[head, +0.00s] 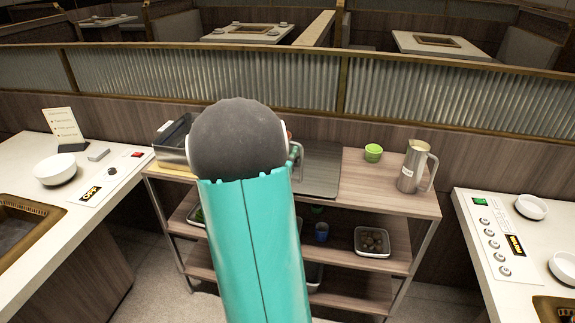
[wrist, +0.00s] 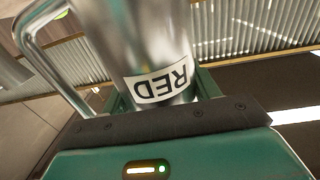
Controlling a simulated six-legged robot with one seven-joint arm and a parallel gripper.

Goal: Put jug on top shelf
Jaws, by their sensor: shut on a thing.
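A shiny metal jug (wrist: 140,40) with a white label reading RED fills the top of the wrist view; the label appears upside down there. My gripper (wrist: 163,98) is shut around the jug's body, with green fingers on both sides of it. The jug's handle is on the left in the wrist view. In the head view my arm hides the gripper and most of the held jug; a bit of metal handle (head: 298,160) shows right of the arm. The top shelf (head: 345,190) of the wooden rack is behind my arm. I cannot tell whether the held jug touches it.
Another metal jug (head: 413,167) stands upright on the top shelf's right side, near a green cup stack (head: 373,152). A metal container (head: 174,146) is at its left. Lower shelves hold a blue cup (head: 321,232) and a tray (head: 372,242). Counters flank the rack.

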